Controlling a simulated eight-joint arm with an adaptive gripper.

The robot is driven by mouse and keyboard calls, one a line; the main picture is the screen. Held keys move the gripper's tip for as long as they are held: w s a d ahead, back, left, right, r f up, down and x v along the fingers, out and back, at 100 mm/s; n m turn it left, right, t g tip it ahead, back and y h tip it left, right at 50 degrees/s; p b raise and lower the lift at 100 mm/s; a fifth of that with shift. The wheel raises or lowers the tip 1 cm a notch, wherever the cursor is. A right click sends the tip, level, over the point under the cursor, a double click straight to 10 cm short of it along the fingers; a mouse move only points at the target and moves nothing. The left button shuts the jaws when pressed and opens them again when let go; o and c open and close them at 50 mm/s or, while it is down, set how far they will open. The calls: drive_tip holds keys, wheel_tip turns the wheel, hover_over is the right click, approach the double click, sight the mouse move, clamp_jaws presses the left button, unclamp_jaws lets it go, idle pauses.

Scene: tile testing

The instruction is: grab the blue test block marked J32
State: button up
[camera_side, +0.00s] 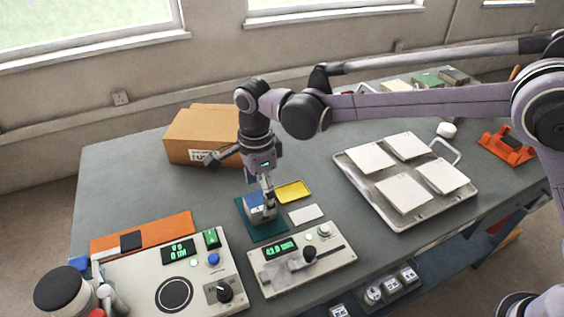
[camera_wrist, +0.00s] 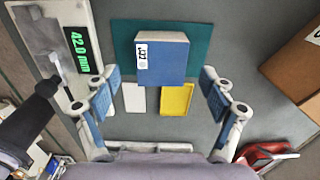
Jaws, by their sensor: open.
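The blue test block (camera_wrist: 165,60) shows in the wrist view with a white label reading J32 on its left side. It sits on a dark teal mat (camera_wrist: 198,40). In the side view the block (camera_side: 254,200) is partly hidden by my gripper (camera_side: 268,196), which is above or close to it. In the wrist view my gripper (camera_wrist: 160,108) is open, with its blue-padded fingers spread left and right. The block lies ahead of the fingertips and between their lines. I cannot tell whether a finger touches it.
A yellow tray (camera_side: 293,191) and a white tile (camera_side: 306,214) lie beside the mat. A meter with a green display (camera_side: 300,262) stands in front. A cardboard box (camera_side: 198,135) is behind. A metal tray (camera_side: 376,196) with several white tiles is on the right.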

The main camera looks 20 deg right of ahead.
sight(259, 201)
drive_tip(key=shift+a+f, duration=0.1)
drive_tip(key=shift+f, duration=1.8)
drive_tip(key=c, duration=1.6)
drive_tip(key=shift+r, duration=0.2)
